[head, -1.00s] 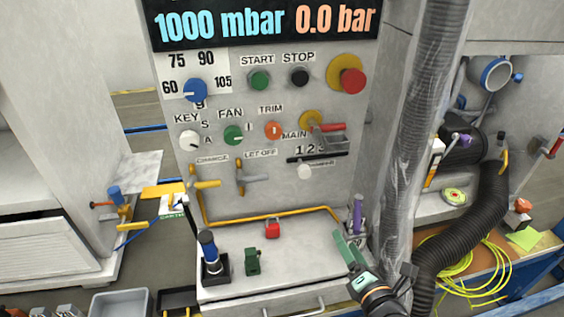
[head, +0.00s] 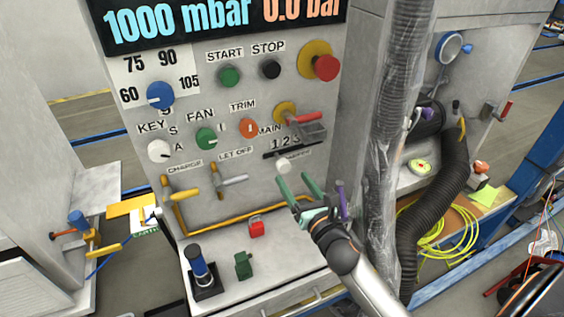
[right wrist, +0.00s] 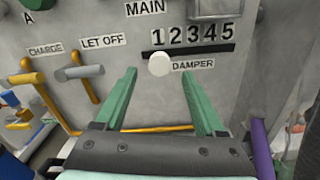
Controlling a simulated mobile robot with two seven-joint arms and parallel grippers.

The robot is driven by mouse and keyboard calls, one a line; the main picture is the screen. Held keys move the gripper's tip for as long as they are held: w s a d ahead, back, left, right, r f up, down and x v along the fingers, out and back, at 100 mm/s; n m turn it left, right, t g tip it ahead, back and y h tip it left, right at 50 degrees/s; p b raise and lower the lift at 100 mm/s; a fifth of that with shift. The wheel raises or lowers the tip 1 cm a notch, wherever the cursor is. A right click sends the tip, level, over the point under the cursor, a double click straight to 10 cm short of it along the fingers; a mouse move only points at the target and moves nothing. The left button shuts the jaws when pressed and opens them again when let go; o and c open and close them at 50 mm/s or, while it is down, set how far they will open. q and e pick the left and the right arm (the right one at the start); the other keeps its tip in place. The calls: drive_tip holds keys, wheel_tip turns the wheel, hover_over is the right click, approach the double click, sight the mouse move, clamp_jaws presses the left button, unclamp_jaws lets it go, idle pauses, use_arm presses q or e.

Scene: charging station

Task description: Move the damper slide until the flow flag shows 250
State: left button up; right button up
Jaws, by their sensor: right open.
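The damper slide is a white round knob (head: 283,167) on a dark slot in the grey panel. I cannot make out a flow flag reading 250. My left gripper is not in view.
A red-handled lever (head: 303,118) is above the slot. Yellow CHARGE (head: 182,195) and grey LET OFF (head: 230,181) handles are to its left. A purple-handled item (head: 342,200) and a wrapped vertical duct (head: 382,160) stand close right of my gripper.

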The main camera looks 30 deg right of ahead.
sight(285, 168)
drive_tip(key=w, duration=0.7)
drive_tip(key=shift+w+d, duration=0.2)
drive_tip(key=shift+c, duration=0.4)
clamp_jaws()
idle(0.8)
